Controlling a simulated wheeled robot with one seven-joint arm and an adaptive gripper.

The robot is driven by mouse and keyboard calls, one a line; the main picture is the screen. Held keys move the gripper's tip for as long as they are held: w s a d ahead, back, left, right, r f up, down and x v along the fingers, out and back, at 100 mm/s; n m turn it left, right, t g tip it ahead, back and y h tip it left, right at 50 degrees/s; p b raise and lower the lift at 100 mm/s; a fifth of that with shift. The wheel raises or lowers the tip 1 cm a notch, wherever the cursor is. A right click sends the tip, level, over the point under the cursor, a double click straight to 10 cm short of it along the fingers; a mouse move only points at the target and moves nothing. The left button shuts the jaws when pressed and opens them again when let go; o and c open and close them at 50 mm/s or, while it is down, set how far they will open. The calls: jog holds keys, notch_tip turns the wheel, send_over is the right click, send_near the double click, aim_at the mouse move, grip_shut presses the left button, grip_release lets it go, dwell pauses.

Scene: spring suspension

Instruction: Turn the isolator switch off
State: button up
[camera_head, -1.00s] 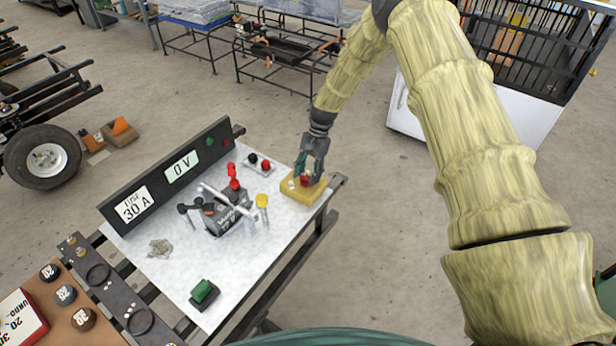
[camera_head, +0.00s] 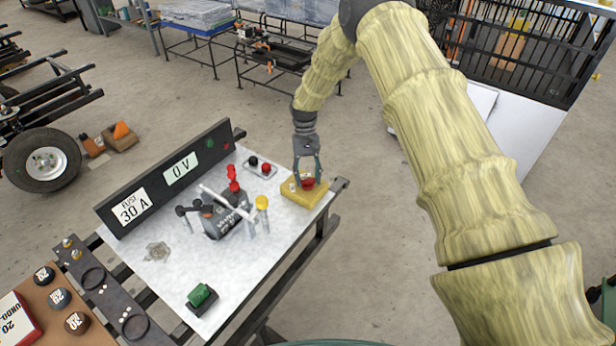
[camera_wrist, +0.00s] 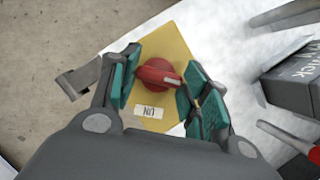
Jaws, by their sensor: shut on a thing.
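The isolator switch is a red round knob (camera_wrist: 158,75) with a raised handle bar, on a yellow box (camera_wrist: 177,40) at the right end of the white panel. In the wrist view the bar points right and slightly down, and a small white label (camera_wrist: 149,112) lies below the knob. In the head view the knob (camera_head: 308,183) sits on top of the yellow box (camera_head: 298,195). My gripper (camera_head: 306,175) is above the box, pointing down. Its teal-padded fingers (camera_wrist: 156,82) straddle the knob and are shut on it, one on each side.
A dark display board (camera_head: 170,176) reading 30 A and 0 V stands along the panel's far edge. Red and black terminals (camera_head: 260,167) are behind the yellow box.

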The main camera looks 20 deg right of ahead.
jog(key=shift+n, duration=0.3)
jog(key=o, duration=1)
jog(key=shift+w+r, duration=0.1)
jog(key=shift+r, duration=0.05)
jog(key=v, duration=1.1)
jog(key=shift+w+r, duration=0.2)
jog(key=shift+r, duration=0.1)
